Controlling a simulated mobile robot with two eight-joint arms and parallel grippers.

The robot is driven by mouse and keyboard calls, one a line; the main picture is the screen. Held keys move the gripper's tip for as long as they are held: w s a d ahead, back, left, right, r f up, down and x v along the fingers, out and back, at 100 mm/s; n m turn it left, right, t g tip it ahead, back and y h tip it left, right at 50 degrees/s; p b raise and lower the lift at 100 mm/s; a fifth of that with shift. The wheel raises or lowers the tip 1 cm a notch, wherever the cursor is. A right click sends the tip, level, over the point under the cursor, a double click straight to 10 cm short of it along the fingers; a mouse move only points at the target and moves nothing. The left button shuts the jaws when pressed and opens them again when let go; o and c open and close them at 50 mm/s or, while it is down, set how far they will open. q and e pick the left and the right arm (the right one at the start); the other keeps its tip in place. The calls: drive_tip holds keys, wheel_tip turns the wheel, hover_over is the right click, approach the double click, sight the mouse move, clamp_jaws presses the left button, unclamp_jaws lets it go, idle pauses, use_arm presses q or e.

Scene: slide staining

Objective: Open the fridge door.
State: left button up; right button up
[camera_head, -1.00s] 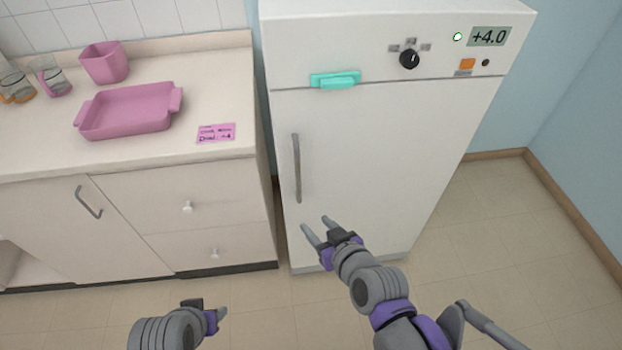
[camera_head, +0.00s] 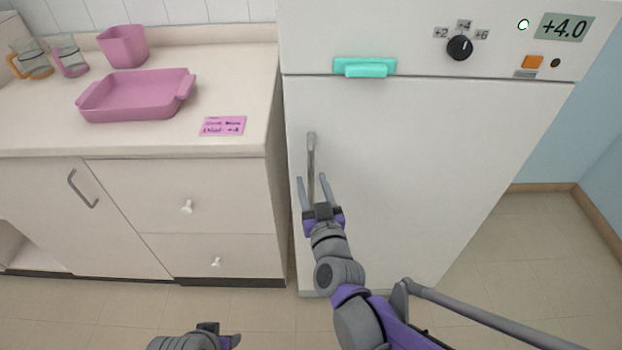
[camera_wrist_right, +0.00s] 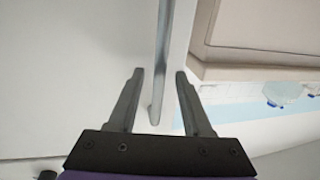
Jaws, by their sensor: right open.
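The white fridge stands at centre right in the head view, and its door (camera_head: 420,170) is shut. A grey vertical bar handle (camera_head: 311,150) is on the door's left side. My right gripper (camera_head: 317,182) is open, its two fingers on either side of the lower part of the handle as seen from the head. In the right wrist view the handle (camera_wrist_right: 162,60) runs down between the open fingers of the gripper (camera_wrist_right: 158,75); I cannot tell whether either touches it. My left gripper (camera_head: 230,340) shows only partly at the bottom edge, and its opening is not clear.
The counter (camera_head: 50,130) on the left holds a pink tray (camera_head: 135,105), pink bin (camera_head: 123,46), jugs and note (camera_head: 222,126).

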drive_tip(key=shift+w+a, duration=0.2)
drive_tip(key=shift+w, duration=1)
clamp_jaws()
idle(0.6)
